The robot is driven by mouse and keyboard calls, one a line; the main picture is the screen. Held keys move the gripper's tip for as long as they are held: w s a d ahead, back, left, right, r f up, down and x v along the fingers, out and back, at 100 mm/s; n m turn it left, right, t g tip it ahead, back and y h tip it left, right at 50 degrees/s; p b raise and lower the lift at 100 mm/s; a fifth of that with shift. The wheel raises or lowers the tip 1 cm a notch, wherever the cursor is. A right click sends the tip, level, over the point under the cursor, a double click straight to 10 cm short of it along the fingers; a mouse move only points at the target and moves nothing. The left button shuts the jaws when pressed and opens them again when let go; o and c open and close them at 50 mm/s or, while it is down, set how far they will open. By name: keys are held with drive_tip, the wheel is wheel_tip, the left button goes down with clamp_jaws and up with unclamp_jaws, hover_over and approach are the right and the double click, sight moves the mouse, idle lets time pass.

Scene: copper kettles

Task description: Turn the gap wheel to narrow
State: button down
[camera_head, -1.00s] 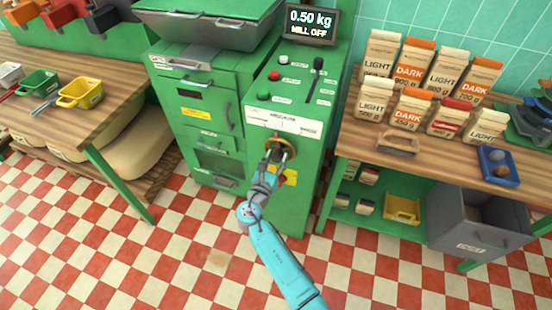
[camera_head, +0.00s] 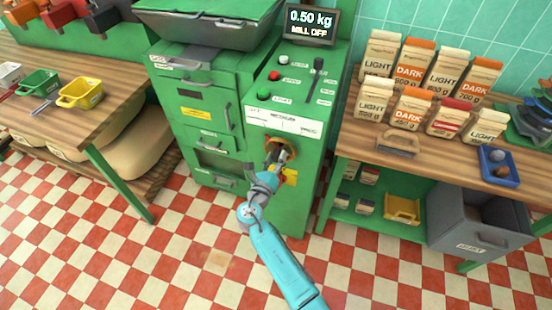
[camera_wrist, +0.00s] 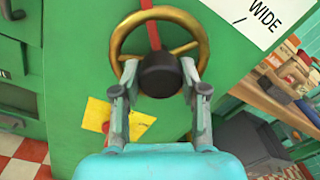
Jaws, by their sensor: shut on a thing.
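The gap wheel (camera_wrist: 203,38) is a brass ring with spokes and a black hub (camera_wrist: 158,75), mounted on the front of the green mill (camera_head: 232,108). A red mark on it points up in the wrist view. My gripper (camera_wrist: 159,68) has one finger on each side of the hub and is shut on it. In the head view my gripper (camera_head: 275,155) covers part of the wheel (camera_head: 288,143). A white scale plate (camera_head: 284,121) sits above the wheel; its word WIDE shows in the wrist view (camera_wrist: 265,15), upper right.
A display (camera_head: 311,22) reads 0.50 kg, MILL OFF. A yellow tag (camera_wrist: 113,118) is below the wheel. A bench with paper bags (camera_head: 405,108) stands right; a wooden table (camera_head: 60,125) stands left. The checkered floor in front is open.

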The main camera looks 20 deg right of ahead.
drive_tip(key=c, duration=0.6)
unclamp_jaws()
drive_tip(key=shift+s+a, duration=0.1)
drive_tip(key=v, duration=1.1)
drive_tip(key=shift+s+a, duration=0.25)
drive_tip(key=shift+s, duration=0.05)
